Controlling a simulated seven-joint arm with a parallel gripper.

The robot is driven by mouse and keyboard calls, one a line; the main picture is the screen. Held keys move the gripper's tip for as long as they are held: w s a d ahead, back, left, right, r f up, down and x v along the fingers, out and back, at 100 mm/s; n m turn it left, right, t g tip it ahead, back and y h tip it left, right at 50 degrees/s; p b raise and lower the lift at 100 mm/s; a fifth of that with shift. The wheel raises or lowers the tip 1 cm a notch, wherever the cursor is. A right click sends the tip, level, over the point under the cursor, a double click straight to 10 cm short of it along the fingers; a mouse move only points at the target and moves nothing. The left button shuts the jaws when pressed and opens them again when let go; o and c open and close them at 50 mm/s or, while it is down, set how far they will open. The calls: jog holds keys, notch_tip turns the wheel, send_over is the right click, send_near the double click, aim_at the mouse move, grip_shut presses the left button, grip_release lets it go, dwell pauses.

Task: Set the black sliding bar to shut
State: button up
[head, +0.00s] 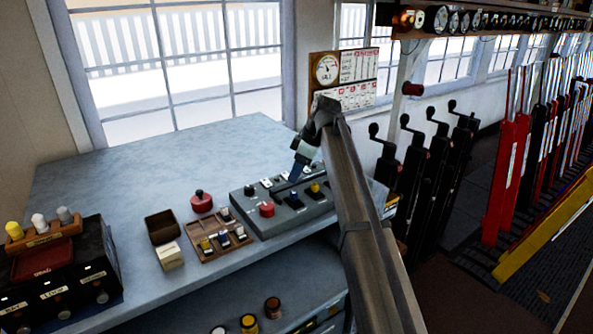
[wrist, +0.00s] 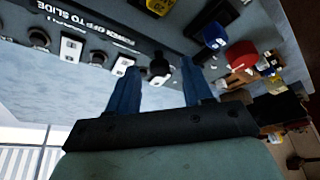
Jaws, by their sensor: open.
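A grey control panel (head: 243,213) lies on the bench. In the wrist view, a long black strip (wrist: 85,25) with white lettering ending in "OFF TO SLIDE" runs along it, and a black knob (wrist: 159,68) stands near the strip's end. I take these as the black sliding bar and its handle, but cannot be sure. My gripper (head: 295,178) is over the back of the panel, pointing down. In the wrist view my gripper (wrist: 160,76) has its two blue fingers apart, and the knob shows in the gap. Whether the fingers reach around it is unclear.
The panel also carries a red button (head: 267,209), a blue knob (head: 295,201) and a yellow one (head: 315,188). A wooden tray (head: 222,247) with small switches is left of it. Black levers (head: 411,165) stand to the right. The bench's back left is clear.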

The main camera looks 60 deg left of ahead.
jog(key=shift+f, duration=0.15)
grip_shut()
dwell(0.4)
